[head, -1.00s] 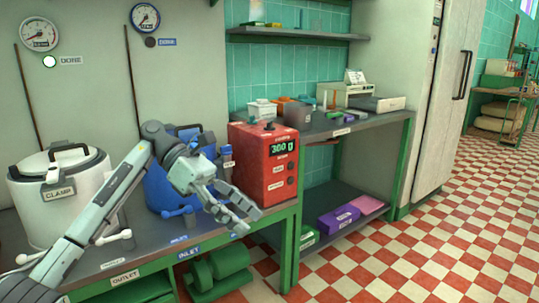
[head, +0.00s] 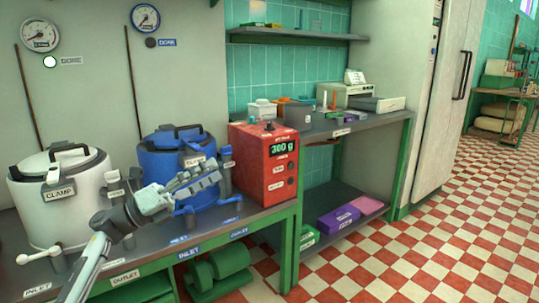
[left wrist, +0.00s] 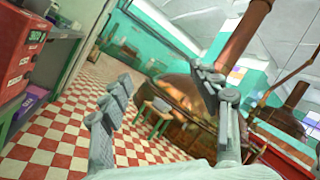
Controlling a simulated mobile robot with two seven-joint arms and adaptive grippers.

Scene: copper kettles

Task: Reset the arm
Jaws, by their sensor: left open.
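My left gripper (head: 188,188) is in front of the blue kettle, above the front of the bench, with nothing between its fingers. In the left wrist view its two fingers (left wrist: 160,105) stand wide apart, with checkered floor and copper vessels beyond them. The arm comes in from the lower left of the head view. My right gripper does not show in either view.
A white clamped pot (head: 60,205) and a blue one (head: 178,152) stand on the bench. A red box (head: 264,160) reading 300 g is right of them. A shelf (head: 340,125) holds small items. The checkered floor (head: 430,240) at right is clear.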

